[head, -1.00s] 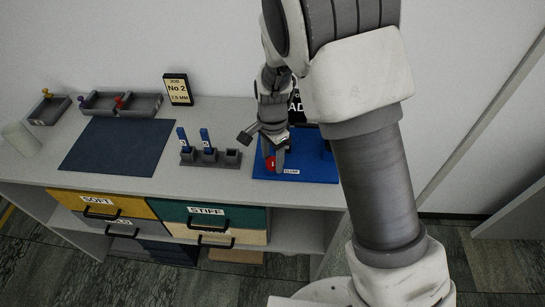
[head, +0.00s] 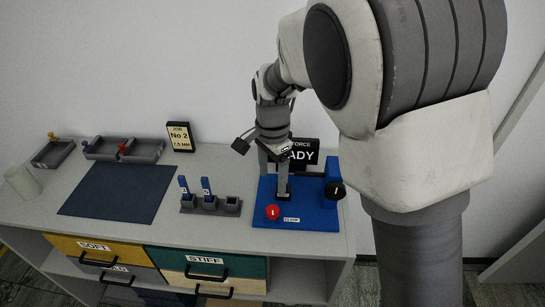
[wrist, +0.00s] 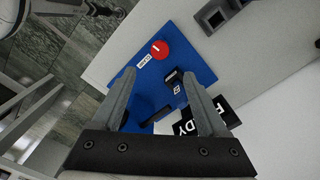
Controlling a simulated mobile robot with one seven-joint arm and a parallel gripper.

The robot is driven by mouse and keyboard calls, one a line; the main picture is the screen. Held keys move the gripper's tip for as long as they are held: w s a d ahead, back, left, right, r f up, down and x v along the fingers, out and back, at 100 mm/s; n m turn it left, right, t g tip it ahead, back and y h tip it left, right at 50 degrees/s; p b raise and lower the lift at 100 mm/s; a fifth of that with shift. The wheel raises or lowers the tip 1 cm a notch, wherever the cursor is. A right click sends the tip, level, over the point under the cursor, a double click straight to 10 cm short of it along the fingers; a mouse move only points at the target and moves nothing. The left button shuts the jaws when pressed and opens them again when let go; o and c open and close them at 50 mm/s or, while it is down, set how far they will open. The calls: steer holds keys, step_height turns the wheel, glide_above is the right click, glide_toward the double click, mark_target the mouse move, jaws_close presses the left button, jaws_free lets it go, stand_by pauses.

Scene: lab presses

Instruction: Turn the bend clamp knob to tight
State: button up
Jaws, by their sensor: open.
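The bend clamp knob (head: 272,212) is a round red knob with a white mark, at the front left of the blue press base (head: 312,215). A white label reading CLAMP lies beside it. In the wrist view the red knob (wrist: 159,50) shows whole, beyond the fingertips, with nothing touching it. My gripper (head: 273,178) is open and empty, above the blue base and behind the knob in the head view. Its two spread fingers show in the wrist view (wrist: 158,78). The knob's mark looks roughly upright in the head view; I cannot tell its tightness.
A black knob (head: 336,190) sits on the press's right side. A black sign ending in ADY (head: 304,152) stands behind. A grey holder (head: 210,206) with blue pieces is to the left, near a dark mat (head: 118,193). Drawers are below the counter.

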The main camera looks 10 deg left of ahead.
steer(key=shift+r, duration=2.65)
steer(key=s+d+r+n+t, duration=0.2)
steer(key=s+d+r+n, duration=0.2)
steer(key=s+d, duration=0.5)
steer(key=s+d+r+n+t, duration=0.3)
steer(key=s+d+r+n, duration=0.2)
steer(key=s+d, duration=0.4)
steer(key=d+r, duration=0.1)
steer(key=d, duration=0.2)
steer(key=shift+s+t, duration=0.3)
steer(key=shift+o, duration=0.3)
